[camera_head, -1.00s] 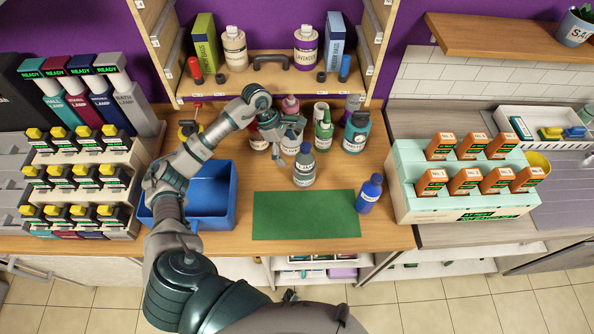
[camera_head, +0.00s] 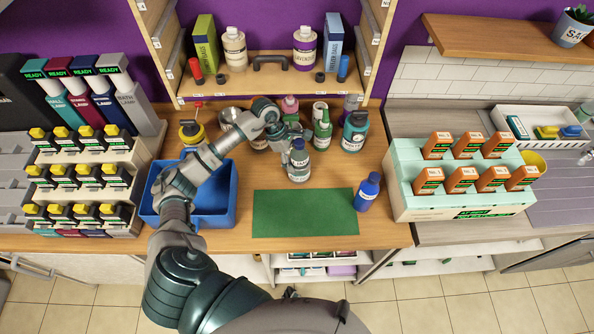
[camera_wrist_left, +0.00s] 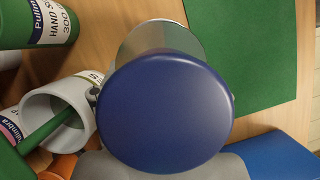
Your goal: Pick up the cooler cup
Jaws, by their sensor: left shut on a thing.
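In the left wrist view, the blue lid (camera_wrist_left: 165,95) fills the middle and hides most of the fingers. I cannot tell whether its base is off the table. My right gripper is not in view.
A green bottle (camera_head: 323,133) and a teal jar (camera_head: 355,132) stand close behind. A blue bottle (camera_head: 367,192) stands right of the green mat (camera_head: 305,214). An empty blue bin (camera_head: 212,203) is at left.

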